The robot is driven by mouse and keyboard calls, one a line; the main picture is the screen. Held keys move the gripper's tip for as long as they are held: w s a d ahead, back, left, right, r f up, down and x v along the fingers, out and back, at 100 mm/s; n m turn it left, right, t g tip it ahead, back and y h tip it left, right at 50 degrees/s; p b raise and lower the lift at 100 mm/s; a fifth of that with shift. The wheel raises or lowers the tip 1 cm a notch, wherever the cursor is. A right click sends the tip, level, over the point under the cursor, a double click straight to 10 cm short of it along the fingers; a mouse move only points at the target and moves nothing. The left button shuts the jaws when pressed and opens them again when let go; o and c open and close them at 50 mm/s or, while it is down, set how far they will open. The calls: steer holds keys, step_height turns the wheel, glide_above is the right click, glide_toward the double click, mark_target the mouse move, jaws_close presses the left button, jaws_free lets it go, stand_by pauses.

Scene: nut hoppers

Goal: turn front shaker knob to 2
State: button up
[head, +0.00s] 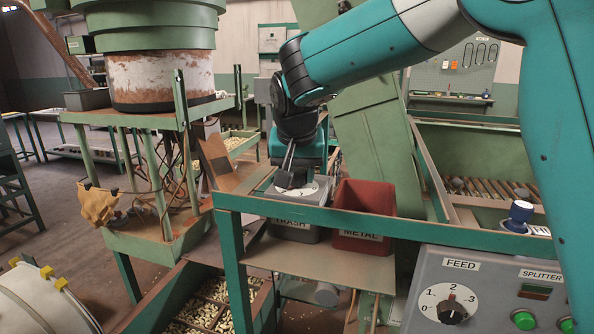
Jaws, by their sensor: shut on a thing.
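My gripper (288,178) reaches down at the middle of the head view, behind the green rail. It is shut at a white round dial (310,189) on top of a grey box (262,183). The knob on this dial is hidden by my fingers, so I cannot read its setting. Part of the dial's right and lower side shows beside the fingers, with small marks too small to read for sure.
A grey TRASH bin (293,232) and a red METAL bin (363,210) stand just below and right. A green rail (300,209) crosses in front. A FEED knob (451,308) with a numbered dial sits on the grey panel (500,268) at lower right. A vibrating bowl (160,75) stands left.

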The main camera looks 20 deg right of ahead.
stand_by(0.4)
steer(key=o, duration=0.9)
steer(key=shift+o, duration=0.2)
steer(key=shift+r, duration=0.1)
steer(key=p+v, duration=0.1)
steer(key=v, duration=1.6)
steer(key=shift+p, duration=0.3)
steer(key=shift+r, duration=0.1)
